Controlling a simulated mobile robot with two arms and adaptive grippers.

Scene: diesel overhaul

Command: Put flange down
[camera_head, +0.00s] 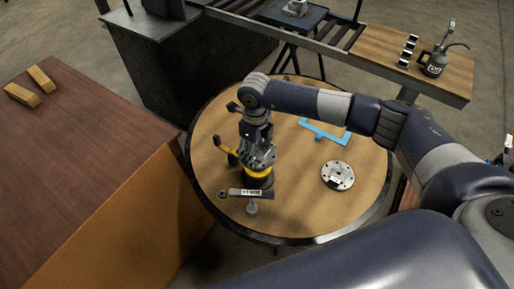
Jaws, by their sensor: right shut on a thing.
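My right gripper (256,146) reaches over the round wooden table from the right and points down. It is shut on a grey metal part that looks like a flange (264,160), mostly hidden by the gripper. This part is just above or touching a yellow and black round fixture (258,179); I cannot tell which. My left gripper is not in view.
The round table (305,214) has free room at its front right. A blue frame (325,131) lies at the back. A brown cabinet (75,150) stands at left; an oil can (433,65) sits on the back bench.

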